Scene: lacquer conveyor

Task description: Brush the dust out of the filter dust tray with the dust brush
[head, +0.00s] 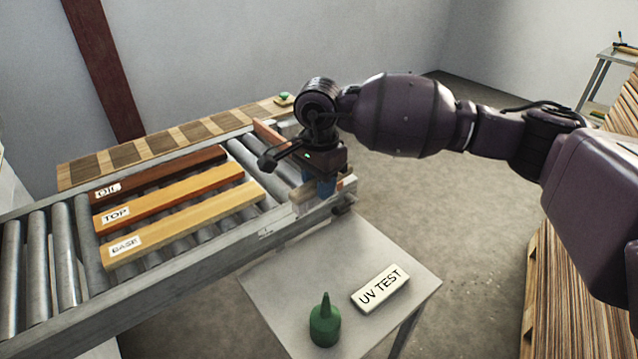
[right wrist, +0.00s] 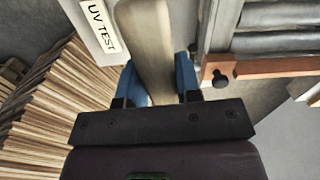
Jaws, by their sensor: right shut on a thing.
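My right gripper (head: 326,187) is at the right end of the roller conveyor, pointing down. In the right wrist view its blue fingers (right wrist: 157,80) are shut on a long pale wooden piece (right wrist: 148,45). In the head view part of this wooden piece (head: 308,198) shows beside the fingers. Its far end is cut off in the wrist view and no bristles show, so I cannot tell whether it is the dust brush. I cannot make out the filter dust tray in either view. My left gripper is not in view.
Boards marked OIL (head: 160,174), TOP (head: 180,196) and BASE (head: 180,226) lie on the conveyor (head: 180,262). A grey side table (head: 300,276) holds a green bottle (head: 324,325) and a UV TEST block (head: 380,289). Stacked wood (head: 575,290) stands at the right.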

